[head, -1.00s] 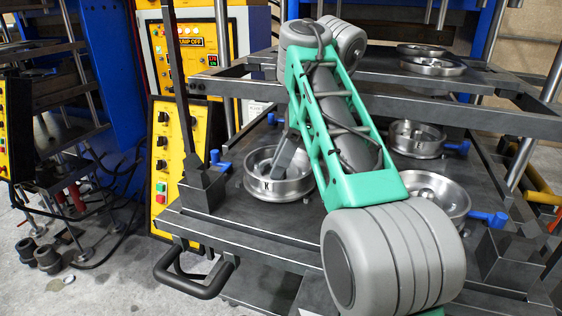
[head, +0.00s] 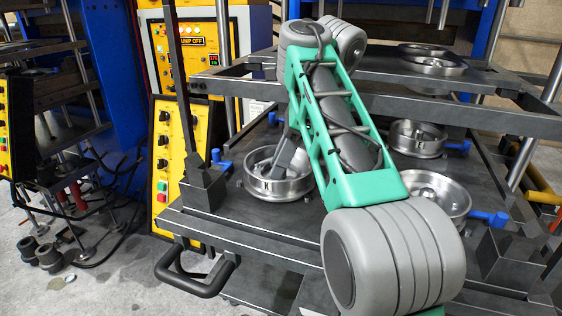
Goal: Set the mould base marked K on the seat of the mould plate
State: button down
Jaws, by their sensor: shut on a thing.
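The mould base marked K (head: 280,189) is a round, shiny metal ring with a K on its front wall. It is at the left front of the dark mould plate (head: 262,222), upright and level as far as I can tell. My gripper (head: 279,166) reaches down into its open top and is shut on it. My green and grey arm hides most of the gripper and the ring's right back part. I cannot tell whether the ring rests fully on the plate or is slightly above it. The seat itself is not visible.
Other metal mould bases stand at the right front (head: 458,203) and right back (head: 418,148). Blue clamps stick out at the plate's left (head: 222,164) and right (head: 488,217). A dark post (head: 180,90) rises at the left front corner. An upper frame (head: 440,112) overhangs the back.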

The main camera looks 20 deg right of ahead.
jog(key=shift+f, duration=0.1)
jog(key=c, duration=1.2)
grip_release()
jog(key=shift+c, duration=0.2)
jog(key=shift+o, duration=0.8)
jog(key=shift+f, duration=0.15)
jog(key=shift+r+p, duration=3.35)
jog(key=shift+r, duration=0.3)
